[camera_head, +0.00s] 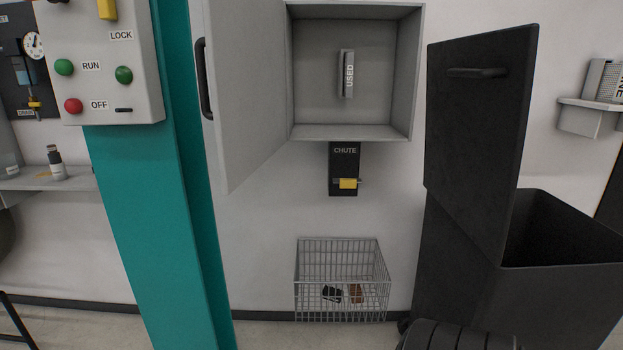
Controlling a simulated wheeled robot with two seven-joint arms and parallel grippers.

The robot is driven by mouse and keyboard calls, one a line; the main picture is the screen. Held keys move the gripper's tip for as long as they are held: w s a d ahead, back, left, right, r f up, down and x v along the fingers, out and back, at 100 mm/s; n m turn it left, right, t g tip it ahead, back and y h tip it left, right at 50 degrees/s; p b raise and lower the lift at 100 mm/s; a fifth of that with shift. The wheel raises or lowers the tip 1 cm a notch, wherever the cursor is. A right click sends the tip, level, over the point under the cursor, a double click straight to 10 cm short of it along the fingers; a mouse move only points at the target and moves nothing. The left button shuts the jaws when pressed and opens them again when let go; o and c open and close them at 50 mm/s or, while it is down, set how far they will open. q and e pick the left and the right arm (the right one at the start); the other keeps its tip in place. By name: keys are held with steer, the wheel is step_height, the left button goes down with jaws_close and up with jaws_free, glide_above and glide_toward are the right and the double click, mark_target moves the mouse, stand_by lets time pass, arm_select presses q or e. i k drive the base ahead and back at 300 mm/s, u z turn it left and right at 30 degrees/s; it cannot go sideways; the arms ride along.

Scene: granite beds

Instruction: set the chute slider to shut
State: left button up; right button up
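The chute panel (343,152) is a small black upright plate marked CHUTE, on the white wall under an open grey cabinet. Its slider has a yellow knob (347,183) near the bottom of the plate. The knob sits slightly right of the plate's middle, on a short horizontal bar. I cannot read any shut or open marking beside it. Neither of my grippers shows in the head view, and nothing touches the slider.
The grey cabinet (351,132) above has its door (240,90) swung open to the left. A wire basket (342,250) holding small items stands below. A black bin (565,290) with a raised panel is at right, a teal column (140,230) at left.

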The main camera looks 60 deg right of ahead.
mark_target(344, 183)
steer(key=z, duration=0.5)
steer(key=i, duration=0.95)
steer(key=z, duration=0.75)
